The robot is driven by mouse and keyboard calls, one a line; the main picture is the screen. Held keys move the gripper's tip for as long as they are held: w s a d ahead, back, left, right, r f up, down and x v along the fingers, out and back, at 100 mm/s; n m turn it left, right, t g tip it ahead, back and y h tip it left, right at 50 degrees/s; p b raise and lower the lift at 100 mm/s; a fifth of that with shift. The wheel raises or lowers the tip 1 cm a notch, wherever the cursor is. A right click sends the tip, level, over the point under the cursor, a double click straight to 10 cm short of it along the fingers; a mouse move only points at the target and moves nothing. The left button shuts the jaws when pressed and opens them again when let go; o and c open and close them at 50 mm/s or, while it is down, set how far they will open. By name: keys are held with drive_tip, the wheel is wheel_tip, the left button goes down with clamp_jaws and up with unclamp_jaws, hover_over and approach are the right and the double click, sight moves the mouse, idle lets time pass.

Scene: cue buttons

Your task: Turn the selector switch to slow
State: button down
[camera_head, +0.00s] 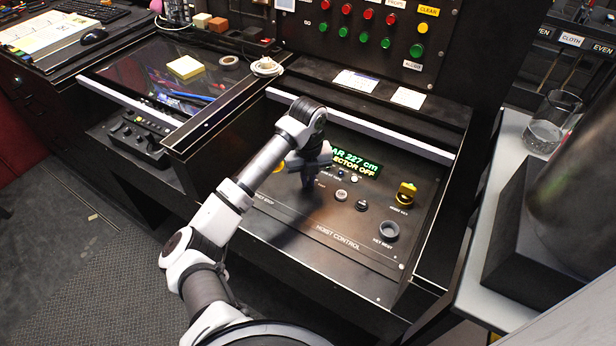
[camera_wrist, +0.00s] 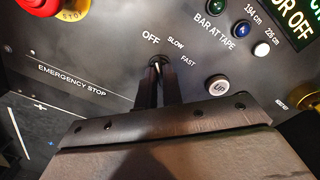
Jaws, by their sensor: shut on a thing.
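The selector switch (camera_wrist: 157,61) is on the hoist control panel, below the labels OFF, SLOW and FAST in the wrist view. My gripper (camera_wrist: 158,74) is shut on the switch's knob, and the fingers hide most of it. Which way the knob points cannot be made out. In the head view my gripper (camera_head: 308,182) reaches down to the panel (camera_head: 345,222) and hides the switch. The green display (camera_head: 357,163), partly hidden by my arm, reads "227 cm" and "...ECTOR OFF".
A red emergency stop button (camera_wrist: 40,4) with a yellow collar is left of my gripper in the wrist view. The UP button (camera_wrist: 217,87) is close on its right. A yellow key switch (camera_head: 405,194) and a grey ring (camera_head: 389,231) sit further right on the panel.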

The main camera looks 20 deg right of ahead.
drive_tip(key=shift+m+b, duration=0.3)
drive_tip(key=shift+b, duration=0.1)
drive_tip(key=m+b, duration=0.3)
drive_tip(key=shift+w+f+m, duration=0.1)
drive_tip(key=shift+f+m, duration=0.05)
drive_tip(key=shift+m, duration=0.15)
drive_tip(key=shift+m+b, duration=2.05)
drive_tip(key=shift+m, duration=0.25)
drive_tip(key=shift+r, duration=0.25)
drive_tip(key=c, duration=1.5)
unclamp_jaws()
drive_tip(key=shift+c, duration=0.2)
